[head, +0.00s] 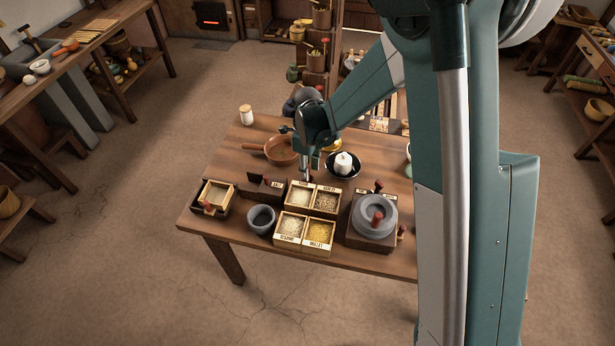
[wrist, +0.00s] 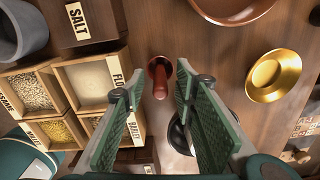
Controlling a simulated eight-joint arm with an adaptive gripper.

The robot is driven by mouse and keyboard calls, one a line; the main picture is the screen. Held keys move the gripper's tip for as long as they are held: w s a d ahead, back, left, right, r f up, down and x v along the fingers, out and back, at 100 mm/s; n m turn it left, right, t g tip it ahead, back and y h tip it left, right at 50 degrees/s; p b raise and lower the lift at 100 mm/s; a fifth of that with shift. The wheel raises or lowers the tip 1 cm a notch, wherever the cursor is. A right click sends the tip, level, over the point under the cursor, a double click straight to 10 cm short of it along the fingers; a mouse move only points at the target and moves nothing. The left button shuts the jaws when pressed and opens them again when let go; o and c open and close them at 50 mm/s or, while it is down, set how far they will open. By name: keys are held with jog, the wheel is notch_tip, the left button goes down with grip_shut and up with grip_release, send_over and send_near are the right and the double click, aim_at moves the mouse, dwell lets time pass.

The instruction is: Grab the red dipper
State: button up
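The red dipper appears to be the reddish-brown upright piece (wrist: 160,78) in the wrist view, with a rounded rim at its far end. It stands on the wooden table between my gripper's fingers, with a gap on both sides. My gripper (wrist: 160,88) is open and empty, pointing down over it. In the head view my gripper (head: 308,162) is low over the middle of the table, between the brown pan and the black dish. The dipper is mostly hidden there behind the gripper.
Open grain boxes (head: 291,228) stand in front, beside a grey mortar (head: 261,219) and a quern (head: 375,214). A brown pan (head: 281,151) is to the left. A black dish (head: 330,172) holds a white cylinder (head: 343,161).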

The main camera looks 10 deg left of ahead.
jog(key=shift+f, duration=0.6)
jog(key=shift+c, duration=0.5)
jog(key=c, duration=0.8)
